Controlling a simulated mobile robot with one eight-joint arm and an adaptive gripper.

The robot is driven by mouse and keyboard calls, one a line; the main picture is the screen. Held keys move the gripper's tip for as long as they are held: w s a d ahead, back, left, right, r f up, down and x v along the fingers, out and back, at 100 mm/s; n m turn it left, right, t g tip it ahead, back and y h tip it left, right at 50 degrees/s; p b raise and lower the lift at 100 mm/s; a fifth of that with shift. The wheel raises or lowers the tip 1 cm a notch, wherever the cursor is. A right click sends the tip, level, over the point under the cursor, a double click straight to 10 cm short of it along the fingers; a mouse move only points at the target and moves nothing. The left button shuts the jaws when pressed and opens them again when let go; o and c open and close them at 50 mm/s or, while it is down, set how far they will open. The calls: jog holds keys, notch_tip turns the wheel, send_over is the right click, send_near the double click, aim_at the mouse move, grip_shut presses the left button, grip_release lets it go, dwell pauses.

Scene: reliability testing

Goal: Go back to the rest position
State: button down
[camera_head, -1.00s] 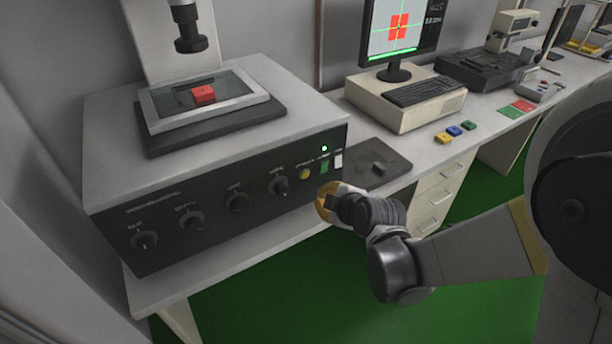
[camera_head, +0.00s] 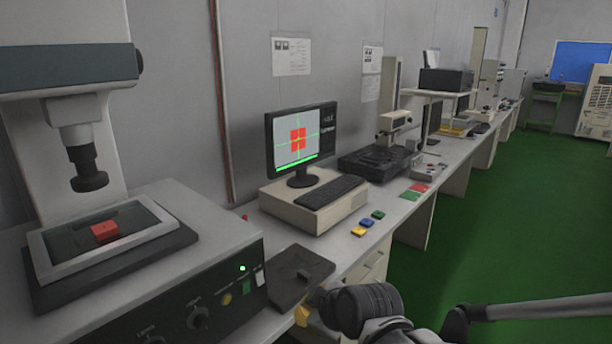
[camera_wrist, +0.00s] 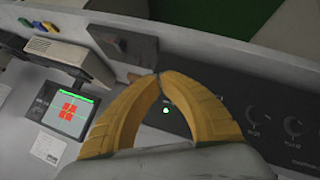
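My gripper (camera_wrist: 157,75) has two curved yellow fingers in the wrist view. Their tips come together, with nothing visible held between them. In the head view my gripper (camera_head: 304,314) is low at the centre, in front of the machine's right end and near the table's front edge. It appears over or beside the dark pad there; contact cannot be told. My dark wrist and arm run off to the lower right.
The machine (camera_head: 150,290) on the left carries a red block (camera_head: 105,231) on its stage; its green light (camera_head: 242,268) is lit. A dark pad (camera_head: 290,285), coloured blocks (camera_head: 367,222), a monitor (camera_head: 300,142) and keyboard (camera_head: 330,190) line the table. Green floor (camera_head: 480,235) is clear at right.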

jog(key=s+d+r+m+h, duration=0.1)
jog(key=s+d+m+h, duration=0.1)
jog(key=s+d+m, duration=0.4)
jog(key=s+d+r+m+g+h, duration=0.1)
jog(key=s+d+r+m+h, duration=0.1)
jog(key=s+d+m, duration=0.5)
jog(key=s+d, duration=0.3)
jog(key=d, duration=0.3)
jog(key=shift+s+d+r+h, duration=0.15)
jog(key=shift+d+r+h, duration=0.15)
